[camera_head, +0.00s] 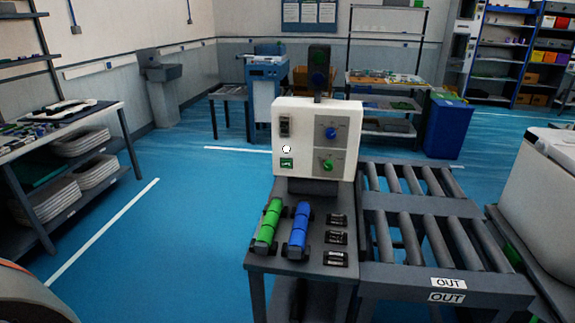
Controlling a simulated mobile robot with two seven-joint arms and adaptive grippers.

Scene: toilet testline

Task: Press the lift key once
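A white control box (344,111) stands upright at the back of a small dark stand in the centre. Its left side has a black switch (285,126), a round white button (286,149) and a small green rocker (287,163). Its right side has a blue knob (330,133) above a green knob (327,165). The labels are too small to read, so I cannot tell which control is the lift key. Neither of my grippers is in view.
The dark stand (262,262) carries a green roller, a blue roller and several black sockets. A roller conveyor (446,284) marked OUT adjoins it on the right. A large white object (540,190) stands at the right edge. The blue floor (190,235) left of the stand is clear.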

